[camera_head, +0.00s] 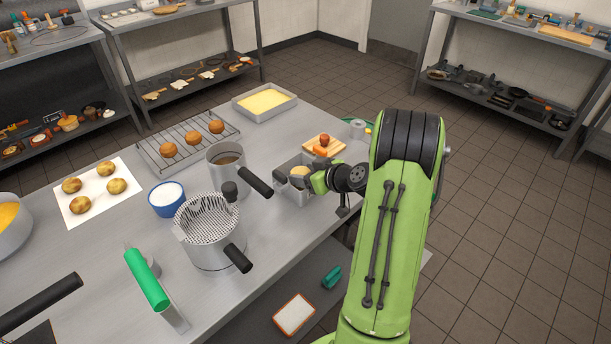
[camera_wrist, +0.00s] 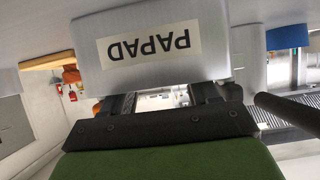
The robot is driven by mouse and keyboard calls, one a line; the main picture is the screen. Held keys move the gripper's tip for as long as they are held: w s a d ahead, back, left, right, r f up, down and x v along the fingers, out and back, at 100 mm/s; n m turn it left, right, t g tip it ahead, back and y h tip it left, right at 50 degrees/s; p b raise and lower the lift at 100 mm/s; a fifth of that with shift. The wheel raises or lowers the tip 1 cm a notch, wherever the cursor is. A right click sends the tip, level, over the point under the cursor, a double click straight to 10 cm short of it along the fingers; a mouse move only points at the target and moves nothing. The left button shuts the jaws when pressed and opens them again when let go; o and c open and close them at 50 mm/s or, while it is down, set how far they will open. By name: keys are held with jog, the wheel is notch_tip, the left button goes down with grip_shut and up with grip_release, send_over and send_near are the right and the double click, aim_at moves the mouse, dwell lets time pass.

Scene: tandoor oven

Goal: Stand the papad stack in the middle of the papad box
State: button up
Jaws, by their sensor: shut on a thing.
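The papad box (camera_head: 297,193) is a grey metal box on the table, right of the pots. In the wrist view its wall with the upside-down PAPAD label (camera_wrist: 222,65) fills the upper middle. The papad stack (camera_head: 299,171) shows as a small pale yellow round at the box's opening, partly hidden by my gripper. My gripper (camera_head: 312,178) is at the box's right side, shut on the papad stack. In the wrist view my gripper's fingers (camera_wrist: 168,98) reach behind the box wall, which hides their tips and the stack. Whether the stack touches the box floor cannot be seen.
A pot with a dark handle (camera_head: 226,160) stands close left of the box, and a perforated pot (camera_head: 210,225) is nearer. A wooden board with orange pieces (camera_head: 323,147) lies just behind the box. A blue bowl (camera_head: 167,198) and a wire rack (camera_head: 188,143) are farther left.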

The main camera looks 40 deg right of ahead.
jog(key=shift+f, duration=0.2)
jog(key=o, duration=0.8)
jog(key=shift+r, duration=0.25)
jog(key=v, duration=1.1)
jog(key=s+a+r+n+g+y, duration=0.1)
jog(key=s+a+r+g, duration=0.15)
jog(key=a, duration=0.75)
jog(key=s+a+r+n+g, duration=0.1)
jog(key=a+r+g, duration=0.15)
jog(key=a, duration=0.75)
jog(key=s+a+r+m+h, duration=0.1)
jog(key=s+a, duration=0.1)
jog(key=s, duration=0.5)
jog(key=s+a+r+m+g+h, duration=0.1)
jog(key=s+a+m, duration=0.1)
jog(key=s, duration=0.4)
jog(key=shift+s+r+m+h, duration=0.3)
jog(key=shift+s+r, duration=0.05)
jog(key=shift+r, duration=0.05)
